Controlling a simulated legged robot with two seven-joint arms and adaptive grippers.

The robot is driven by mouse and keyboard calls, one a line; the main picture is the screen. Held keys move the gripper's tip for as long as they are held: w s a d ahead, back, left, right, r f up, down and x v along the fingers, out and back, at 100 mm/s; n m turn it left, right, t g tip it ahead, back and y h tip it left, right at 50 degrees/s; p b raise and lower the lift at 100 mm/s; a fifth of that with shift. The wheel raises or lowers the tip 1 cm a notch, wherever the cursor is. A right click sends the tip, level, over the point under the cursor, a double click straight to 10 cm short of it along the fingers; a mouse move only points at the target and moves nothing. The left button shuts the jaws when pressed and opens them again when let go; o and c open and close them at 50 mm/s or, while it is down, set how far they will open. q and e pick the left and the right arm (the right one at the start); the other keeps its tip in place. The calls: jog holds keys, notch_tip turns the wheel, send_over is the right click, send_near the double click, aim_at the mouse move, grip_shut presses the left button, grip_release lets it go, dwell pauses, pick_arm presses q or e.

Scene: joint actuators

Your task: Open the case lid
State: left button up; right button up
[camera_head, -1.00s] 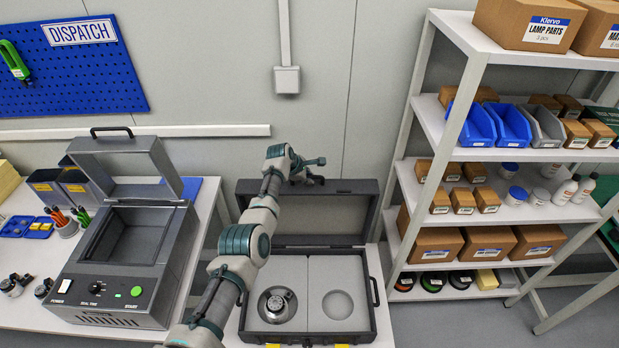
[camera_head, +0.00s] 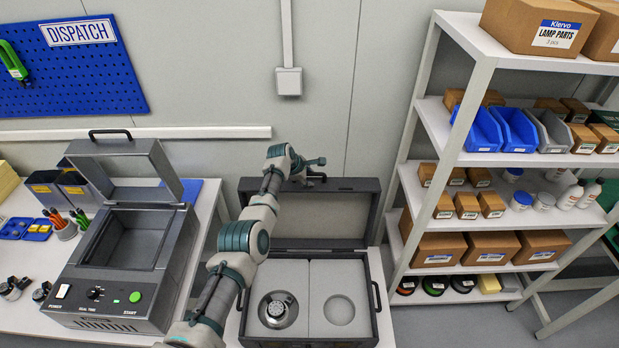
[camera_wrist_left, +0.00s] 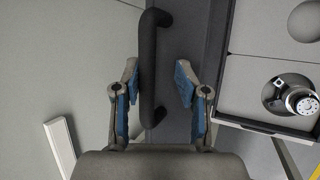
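The dark grey case (camera_head: 372,325) stands on the white table with its lid (camera_head: 345,215) raised at the back. Its grey foam holds a round metal joint actuator (camera_head: 278,310) in the left recess; the right recess is empty. My left gripper (camera_head: 315,170) is at the top of the raised lid. In the left wrist view, my left gripper (camera_wrist_left: 158,90) is open, with a dark bar-shaped handle (camera_wrist_left: 152,65) between its fingers, nearer the left one. The actuator (camera_wrist_left: 300,101) also shows there at the right. My right gripper is not in view.
A white shelf rack (camera_head: 398,200) with bins and boxes stands at the right. The wall is close behind the lid.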

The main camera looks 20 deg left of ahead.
pick_arm(q)
jog(key=shift+r, duration=0.1)
jog(key=shift+r, duration=0.2)
jog(key=shift+s+r, duration=0.35)
jog(key=shift+r, duration=0.25)
jog(key=v, duration=1)
jog(key=shift+a+f, duration=0.15)
jog(key=shift+a, duration=0.2)
jog(key=shift+s, duration=0.1)
